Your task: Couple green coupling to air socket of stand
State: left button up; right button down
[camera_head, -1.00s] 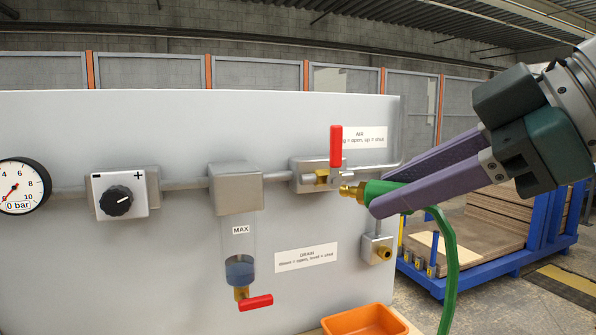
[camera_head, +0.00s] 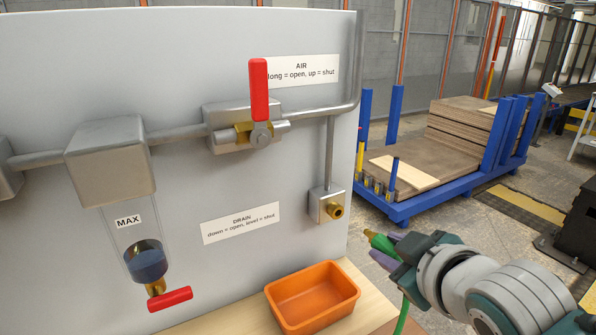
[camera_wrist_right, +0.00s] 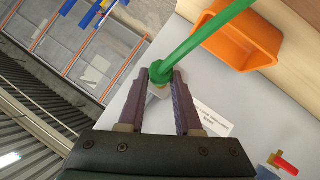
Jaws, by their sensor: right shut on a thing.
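The green coupling (camera_head: 379,240) has a brass tip and a green hose hanging below it. My right gripper (camera_head: 384,248) is shut on the coupling, which points left toward the panel. In the right wrist view, the coupling (camera_wrist_right: 160,72) sits between the purple fingers of the right gripper (camera_wrist_right: 163,80). The air socket (camera_head: 335,211) is a brass fitting on a grey block at the lower right of the stand (camera_head: 200,60). The coupling is apart from the socket, to its right and lower in the head view. My left gripper is not in view.
An orange bin (camera_head: 313,296) sits on the wooden bench below the socket. The air valve's red handle (camera_head: 259,88) stands upright; the drain's red handle (camera_head: 170,299) is near level. A blue rack (camera_head: 420,205) with boards stands behind.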

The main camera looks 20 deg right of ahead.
jog(key=shift+s+a+f, duration=0.15)
jog(key=shift+a+f, duration=0.1)
jog(key=shift+w+f, duration=0.1)
jog(key=shift+w, duration=0.4)
jog(key=w+b, duration=0.1)
jog(key=w, duration=0.1)
jog(key=w+b, duration=0.1)
jog(key=w, duration=0.1)
jog(key=shift+w+a, duration=0.2)
jog(key=shift+w, duration=0.15)
dwell(0.8)
jog(key=shift+p, duration=0.5)
dwell(0.4)
